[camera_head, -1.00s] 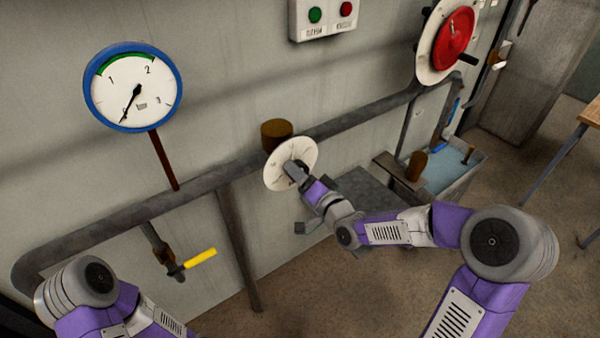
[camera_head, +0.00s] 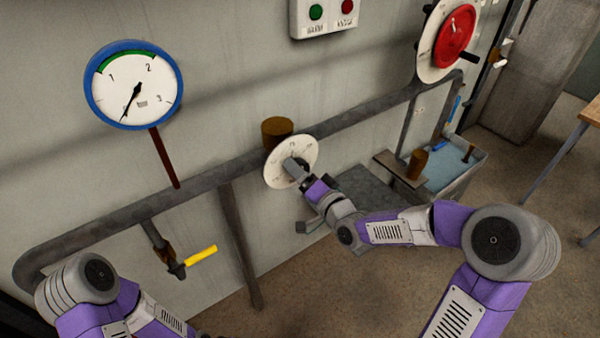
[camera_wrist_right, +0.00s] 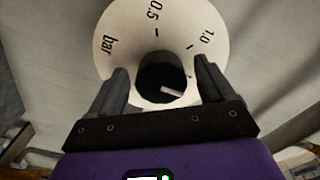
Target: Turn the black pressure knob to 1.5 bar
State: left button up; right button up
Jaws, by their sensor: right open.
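The black pressure knob (camera_wrist_right: 160,72) sits at the centre of a round white dial (camera_wrist_right: 205,22). In the right wrist view the dial shows "bar", "0.5" and "1.0", and the knob has a pale mark (camera_wrist_right: 172,92) on its lower right. The dial also shows in the head view (camera_head: 272,176), in front of the pipe. My right gripper (camera_wrist_right: 162,82) is open, one finger on each side of the knob. Finger contact cannot be told. In the head view my right gripper (camera_head: 295,170) covers most of the knob. My left gripper is out of view; only its arm shows.
A blue-rimmed gauge (camera_head: 137,85) has its needle pointing down-left. A long grey pipe (camera_head: 215,178) runs along the wall. A yellow-handled valve (camera_head: 200,256) hangs below it. A red handwheel (camera_head: 455,36) and a button box (camera_head: 325,16) are above. A water basin (camera_head: 455,172) stands right.

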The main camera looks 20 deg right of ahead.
jog(key=p+v, duration=0.1)
jog(key=v, duration=0.6)
jog(key=shift+s, duration=0.15)
jog(key=s+a+f+g, duration=0.2)
jog(key=f+g, duration=0.1)
jog(key=f, duration=0.5)
jog(key=s+a+f+n+g+h, duration=0.1)
jog(key=f+g, duration=0.2)
jog(key=f, duration=0.5)
jog(key=s+a+f+g, duration=0.2)
jog(key=f, duration=0.6)
jog(key=s+a+f+n+g+h, duration=0.1)
jog(key=s+a+f+n+g, duration=0.2)
jog(key=s+f+g, duration=0.5)
jog(key=s+f, duration=0.6)
jog(key=s, duration=0.2)
jog(key=shift+n+g, duration=0.3)
